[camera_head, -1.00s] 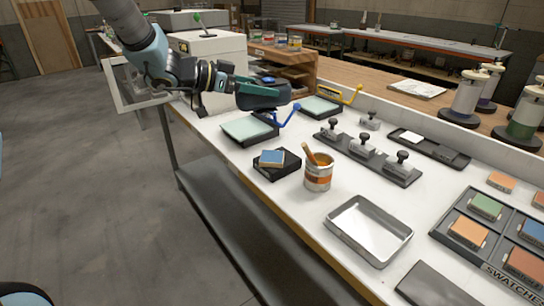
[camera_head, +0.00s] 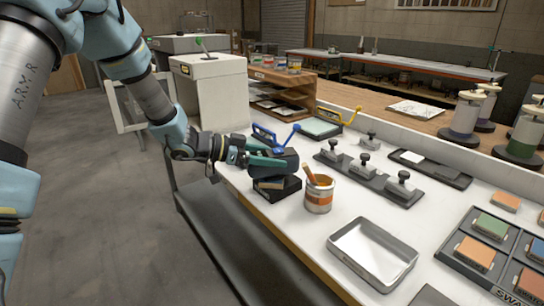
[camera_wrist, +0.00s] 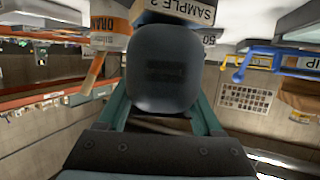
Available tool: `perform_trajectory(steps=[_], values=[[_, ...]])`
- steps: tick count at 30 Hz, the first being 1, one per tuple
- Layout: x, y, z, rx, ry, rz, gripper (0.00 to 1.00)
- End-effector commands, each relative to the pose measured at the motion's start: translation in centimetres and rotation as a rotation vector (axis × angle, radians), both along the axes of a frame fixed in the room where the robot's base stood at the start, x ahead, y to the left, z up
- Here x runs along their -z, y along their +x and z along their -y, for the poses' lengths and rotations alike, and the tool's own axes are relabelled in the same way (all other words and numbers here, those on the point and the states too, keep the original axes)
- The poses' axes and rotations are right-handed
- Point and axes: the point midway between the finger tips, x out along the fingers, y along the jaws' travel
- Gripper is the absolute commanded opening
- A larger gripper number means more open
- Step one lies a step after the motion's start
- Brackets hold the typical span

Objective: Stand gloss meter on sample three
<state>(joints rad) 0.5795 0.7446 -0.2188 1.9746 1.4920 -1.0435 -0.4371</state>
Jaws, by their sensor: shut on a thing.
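My gripper (camera_head: 254,159) is shut on the dark, rounded gloss meter (camera_head: 279,165). In the wrist view the meter (camera_wrist: 162,65) fills the space between the green fingers of my gripper (camera_wrist: 162,100). The meter is over the black stand (camera_head: 280,191) beside the paint can. The blue sample seen on that stand earlier is now mostly hidden under the meter. Whether the meter touches it, I cannot tell. In the wrist view a label (camera_wrist: 185,10), apparently reading "SAMPLE 2", shows just beyond the meter; its digit is hard to be sure of.
The paint can (camera_head: 319,194) with a wooden stick stands close right of the meter. A blue bracket (camera_head: 264,133) is just behind my gripper. A metal tray (camera_head: 372,254), a rack with several knobbed blocks (camera_head: 365,170) and the swatch tray (camera_head: 460,270) lie farther right.

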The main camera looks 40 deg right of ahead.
Motion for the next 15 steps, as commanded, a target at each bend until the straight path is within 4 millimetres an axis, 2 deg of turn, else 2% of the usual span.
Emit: perform_trajectory(steps=[12, 13, 15], values=[[0.65, 0.01, 0.05, -0.001, -0.002, 0.0, 0.0], [0.63, 0.02, 0.01, -0.001, -0.001, 0.001, 0.71], [0.61, 0.02, 0.02, -0.001, -0.001, 0.001, 0.79]])
